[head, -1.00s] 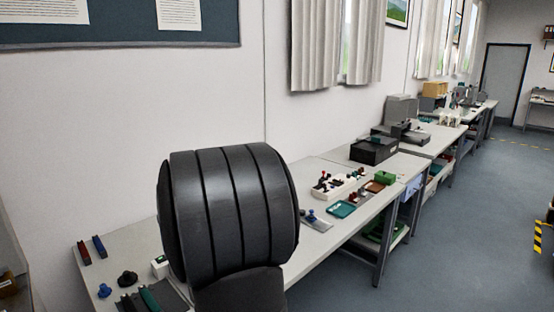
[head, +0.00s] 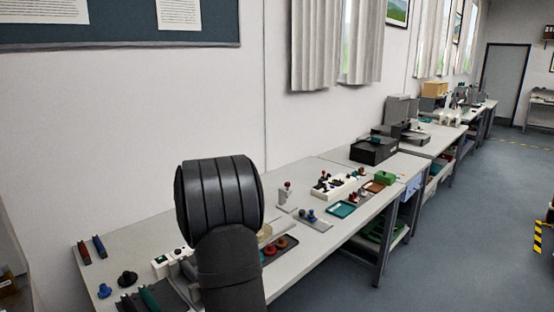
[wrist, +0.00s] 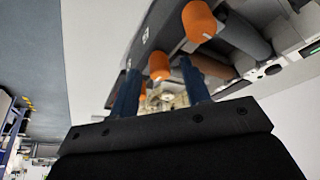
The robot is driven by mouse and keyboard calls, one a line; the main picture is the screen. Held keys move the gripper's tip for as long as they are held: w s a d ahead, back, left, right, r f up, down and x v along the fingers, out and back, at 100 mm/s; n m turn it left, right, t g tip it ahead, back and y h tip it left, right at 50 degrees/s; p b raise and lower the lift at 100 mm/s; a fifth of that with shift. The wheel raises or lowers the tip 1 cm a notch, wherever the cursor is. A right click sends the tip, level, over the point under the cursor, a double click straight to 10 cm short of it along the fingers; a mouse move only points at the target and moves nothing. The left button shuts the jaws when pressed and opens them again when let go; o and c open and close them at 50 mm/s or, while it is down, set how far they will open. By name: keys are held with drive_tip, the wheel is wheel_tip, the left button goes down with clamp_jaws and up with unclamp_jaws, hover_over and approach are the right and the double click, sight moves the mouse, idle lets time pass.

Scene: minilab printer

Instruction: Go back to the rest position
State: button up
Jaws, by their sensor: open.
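My gripper (wrist: 162,88) shows in the wrist view as two blue fingers standing apart, with nothing held between them. Beyond the fingers, an orange cylinder (wrist: 158,66) and a small beige object are seen through the gap; they look farther off. A second orange cylinder (wrist: 198,20) is at the upper right. In the head view my gripper is hidden; only the dark rounded links of my arm show, in front of the near workbench (head: 325,170).
A dark tray with red and orange round pieces (head: 282,243) lies right of my arm. A small stand with a red knob (head: 286,195) is behind it. Red and blue bars (head: 84,252) and black and blue knobs (head: 127,279) lie at left. A black box (head: 374,150) stands farther along.

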drive_tip(key=shift+w+f, duration=0.2)
drive_tip(key=shift+f, duration=0.2)
drive_tip(key=shift+d+n+y, duration=0.15)
drive_tip(key=shift+n+y, duration=0.55)
drive_tip(key=shift+n, duration=1.2)
drive_tip(key=shift+d+n+g+y, duration=0.1)
drive_tip(key=shift+n+g+y, duration=0.35)
drive_tip(key=shift+n, duration=1.25)
drive_tip(key=shift+w+n+g+y, duration=0.1)
drive_tip(key=shift+n+g+y, duration=0.5)
drive_tip(key=shift+n, duration=1.4)
drive_tip(key=shift+d+n+g+y, duration=0.1)
drive_tip(key=shift+n+g+y, duration=0.3)
drive_tip(key=shift+n, duration=1.2)
